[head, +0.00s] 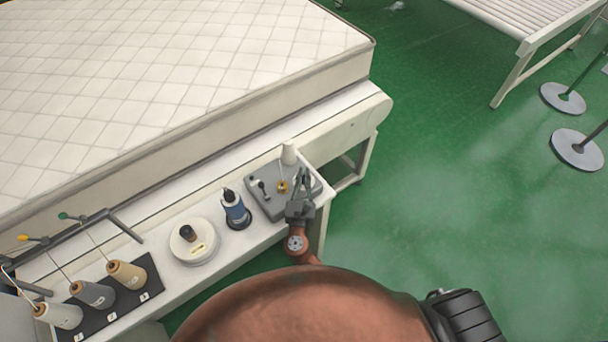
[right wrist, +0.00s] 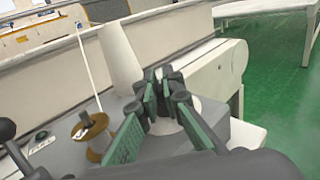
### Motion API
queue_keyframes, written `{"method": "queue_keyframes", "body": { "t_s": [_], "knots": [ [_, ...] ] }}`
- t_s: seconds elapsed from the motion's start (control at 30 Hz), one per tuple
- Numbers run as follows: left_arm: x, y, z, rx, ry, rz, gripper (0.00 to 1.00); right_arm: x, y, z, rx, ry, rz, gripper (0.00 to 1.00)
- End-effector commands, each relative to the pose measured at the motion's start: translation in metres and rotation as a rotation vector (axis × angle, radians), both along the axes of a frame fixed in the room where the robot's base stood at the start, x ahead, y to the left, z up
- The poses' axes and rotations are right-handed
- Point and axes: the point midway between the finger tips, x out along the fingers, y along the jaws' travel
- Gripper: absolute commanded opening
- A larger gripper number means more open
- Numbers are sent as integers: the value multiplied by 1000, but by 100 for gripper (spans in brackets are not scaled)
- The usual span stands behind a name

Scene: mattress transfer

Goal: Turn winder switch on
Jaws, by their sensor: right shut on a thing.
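The winder (head: 262,203) is a grey box at the right end of the white table. It carries a dark-knobbed lever (right wrist: 6,130), a brown bobbin (head: 282,187) and a white thread cone (head: 289,153). The bobbin (right wrist: 88,130) and cone (right wrist: 122,55) also show in the right wrist view. My right gripper (head: 305,178) is over the winder's right end, right of the bobbin. Its fingers (right wrist: 165,90) are closed around a pale part (right wrist: 163,126), mostly hidden by them; I cannot tell if it is the switch. My left gripper is not in view.
The quilted mattress (head: 180,70) lies behind. Green floor (head: 440,170) is open to the right.

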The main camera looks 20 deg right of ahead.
Motion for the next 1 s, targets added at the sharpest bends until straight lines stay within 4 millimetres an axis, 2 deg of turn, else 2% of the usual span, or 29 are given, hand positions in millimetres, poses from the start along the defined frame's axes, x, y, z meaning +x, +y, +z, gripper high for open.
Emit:
{"method": "queue_keyframes", "body": {
  "t_s": [0.3, 0.77, 0.8, 1.0],
  "knots": [
    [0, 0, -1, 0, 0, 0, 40, 0, 0, 0, -1, 0, -91, 0],
    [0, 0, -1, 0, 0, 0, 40, 1, -1, 0, 0, -1, -103, 0],
    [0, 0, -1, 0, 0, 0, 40, 1, -1, 0, 0, -1, -103, 9],
    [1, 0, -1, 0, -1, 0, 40, 0, -1, 0, 0, -1, -102, 22]
  ]
}}
